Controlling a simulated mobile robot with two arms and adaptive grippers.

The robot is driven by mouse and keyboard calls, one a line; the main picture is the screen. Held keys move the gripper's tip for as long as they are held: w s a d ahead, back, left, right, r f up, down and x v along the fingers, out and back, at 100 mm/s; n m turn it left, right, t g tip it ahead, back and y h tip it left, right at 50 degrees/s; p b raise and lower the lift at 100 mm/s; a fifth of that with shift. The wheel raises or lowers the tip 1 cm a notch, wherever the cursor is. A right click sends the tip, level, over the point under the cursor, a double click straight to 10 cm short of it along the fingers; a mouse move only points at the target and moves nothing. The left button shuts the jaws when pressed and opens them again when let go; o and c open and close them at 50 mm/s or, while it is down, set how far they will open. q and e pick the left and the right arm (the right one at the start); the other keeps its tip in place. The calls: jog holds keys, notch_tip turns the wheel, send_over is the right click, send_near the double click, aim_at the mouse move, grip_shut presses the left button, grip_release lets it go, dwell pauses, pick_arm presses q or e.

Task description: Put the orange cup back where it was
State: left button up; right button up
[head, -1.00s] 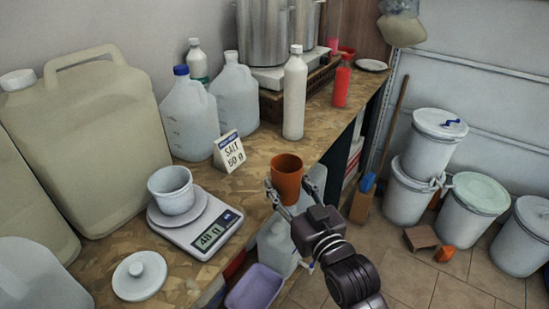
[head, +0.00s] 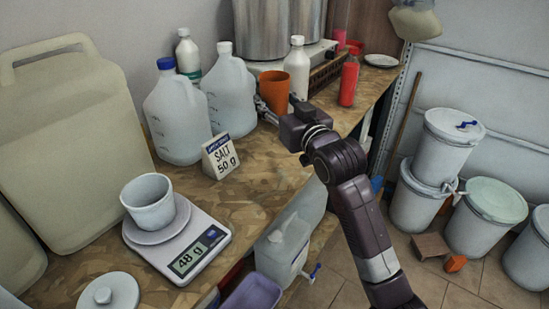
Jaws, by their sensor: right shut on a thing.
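The orange cup (head: 274,88) is upright near the back of the counter, between the clear jug with the white cap (head: 231,98) and the white bottle (head: 297,66). My right gripper (head: 272,108) is shut on the cup from its near side. One finger shows at the cup's lower left; the other is largely hidden. I cannot tell whether the cup's base touches the counter, as the gripper hides part of it. My left gripper is not in view.
A blue-capped jug (head: 180,115), a salt sign (head: 219,156) and a scale (head: 201,256) bearing a white cup (head: 148,200) stand to the left. A red bottle (head: 348,80) stands to the right. The counter (head: 240,205) is bare before the sign.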

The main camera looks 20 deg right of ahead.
notch_tip(320, 180, down, 16)
jog(key=shift+f, duration=0.1)
jog(key=shift+f, duration=0.1)
dwell(0.4)
jog(key=o, duration=1.2)
jog(key=shift+o, duration=0.2)
jog(key=shift+s, duration=0.1)
jog(key=s, duration=0.4)
jog(key=s+d+b, duration=0.1)
jog(key=s, duration=0.6)
jog(key=shift+s+d, duration=0.35)
jog(key=shift+s, duration=0.05)
